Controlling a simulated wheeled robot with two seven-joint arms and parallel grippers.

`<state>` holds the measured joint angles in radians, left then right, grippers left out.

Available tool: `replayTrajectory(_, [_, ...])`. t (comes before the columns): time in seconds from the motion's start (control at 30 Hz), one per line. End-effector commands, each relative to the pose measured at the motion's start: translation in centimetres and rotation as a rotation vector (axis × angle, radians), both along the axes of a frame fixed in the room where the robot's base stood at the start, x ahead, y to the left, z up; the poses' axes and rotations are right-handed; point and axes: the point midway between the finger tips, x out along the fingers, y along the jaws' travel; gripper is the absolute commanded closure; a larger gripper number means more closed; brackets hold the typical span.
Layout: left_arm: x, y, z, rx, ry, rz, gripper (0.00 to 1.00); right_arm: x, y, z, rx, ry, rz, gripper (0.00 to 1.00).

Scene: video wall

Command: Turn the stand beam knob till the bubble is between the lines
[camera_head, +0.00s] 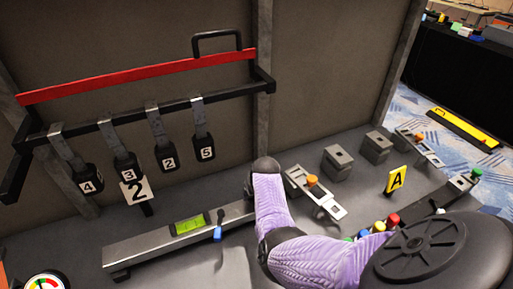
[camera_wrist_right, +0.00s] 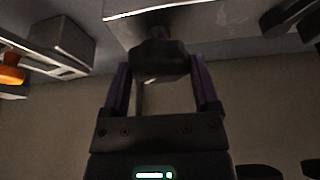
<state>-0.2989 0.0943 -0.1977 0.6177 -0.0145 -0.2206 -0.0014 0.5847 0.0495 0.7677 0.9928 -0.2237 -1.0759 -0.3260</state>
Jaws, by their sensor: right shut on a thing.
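The grey stand beam (camera_head: 150,246) lies at the lower left in the head view. It carries a green bubble vial (camera_head: 190,225); the bubble's place against the lines is too small to tell. A small blue part (camera_head: 218,232) stands at its front side. My purple right arm covers the beam's right end, and the fingers are hidden there. In the right wrist view my right gripper (camera_wrist_right: 158,78) is shut on a dark knob (camera_wrist_right: 160,60) just below a grey beam edge. My left gripper is not in view.
A red-topped rack (camera_head: 140,80) with numbered hanging tags stands behind the beam. A dial gauge (camera_head: 45,283) is at the lower left. Grey blocks (camera_head: 337,160), an orange-knobbed bracket (camera_head: 315,190) and a yellow A sign (camera_head: 397,180) stand to the right.

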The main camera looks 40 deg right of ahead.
Motion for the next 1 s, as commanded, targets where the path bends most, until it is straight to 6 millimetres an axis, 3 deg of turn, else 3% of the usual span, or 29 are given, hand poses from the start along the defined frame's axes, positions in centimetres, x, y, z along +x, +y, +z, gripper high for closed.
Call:
replayTrajectory(0.3, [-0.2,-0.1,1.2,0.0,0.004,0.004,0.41,0.1,-0.4,0.2,-0.005,-0.001,0.296,0.81])
replayTrajectory(0.7, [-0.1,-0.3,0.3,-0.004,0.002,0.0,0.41,0.2,-0.4,0.1,-0.005,-0.003,0.621,0.81])
replayTrajectory(1.0, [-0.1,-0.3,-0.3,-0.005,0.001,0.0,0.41,0.3,-0.4,0.2,-0.003,-0.004,0.761,0.81])
